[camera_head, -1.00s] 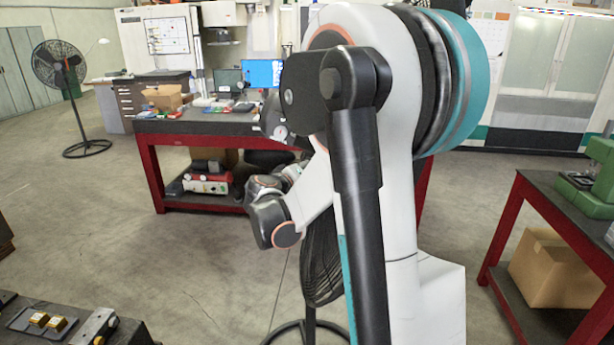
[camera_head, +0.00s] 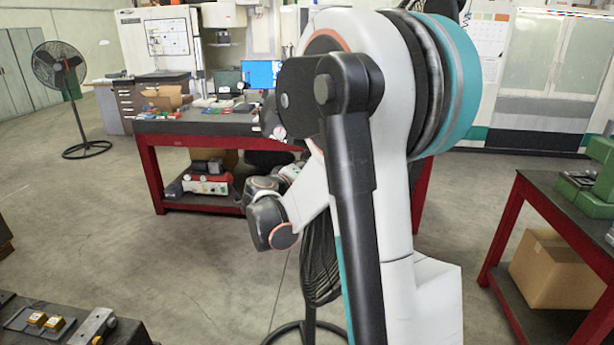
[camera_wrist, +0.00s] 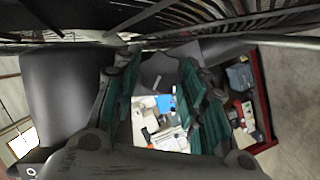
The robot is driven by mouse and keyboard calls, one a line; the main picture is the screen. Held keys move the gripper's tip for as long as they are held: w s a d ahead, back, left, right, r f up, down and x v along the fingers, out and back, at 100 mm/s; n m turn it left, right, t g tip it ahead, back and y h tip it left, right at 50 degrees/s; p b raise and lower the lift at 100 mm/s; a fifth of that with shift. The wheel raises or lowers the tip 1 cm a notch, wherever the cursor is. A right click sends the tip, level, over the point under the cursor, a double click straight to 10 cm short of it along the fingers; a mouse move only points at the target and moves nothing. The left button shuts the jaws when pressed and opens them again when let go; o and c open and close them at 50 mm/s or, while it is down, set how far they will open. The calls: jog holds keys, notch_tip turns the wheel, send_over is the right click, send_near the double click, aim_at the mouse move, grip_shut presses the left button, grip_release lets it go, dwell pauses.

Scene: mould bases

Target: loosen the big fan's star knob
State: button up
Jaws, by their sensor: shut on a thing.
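The big fan (camera_head: 322,265) stands close to me, its black cage partly hidden behind my arm in the head view. In the wrist view its cage wires (camera_wrist: 235,24) run across the top. A grey star knob (camera_wrist: 158,66) shows beneath the cage, between the teal-padded fingers of my gripper (camera_wrist: 160,85). My gripper is shut on the knob, with a finger on its left and right sides. In the head view my gripper and the knob are hidden behind my arm.
A second fan (camera_head: 70,66) stands at the far left. A red-framed workbench (camera_head: 185,127) with boxes and a monitor is behind my arm. A red-legged table (camera_head: 535,192) is at right, and a dark bench (camera_head: 125,333) at lower left. Floor at left is open.

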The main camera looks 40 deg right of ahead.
jog(key=shift+a+f+n+h+b, duration=0.1)
jog(key=shift+f+n+h+b, duration=0.1)
jog(key=shift+n+h+b, duration=0.9)
jog(key=shift+f+n+h+b, duration=0.15)
jog(key=shift+n+h+b, duration=0.25)
jog(key=shift+n+b, duration=1.35)
jog(key=shift+n+p, duration=0.4)
jog(key=shift+n, duration=0.15)
jog(key=o, duration=1.1)
jog(key=shift+w, duration=0.1)
jog(key=shift+c, duration=0.2)
jog(key=v, duration=1.2)
jog(key=shift+f, duration=0.1)
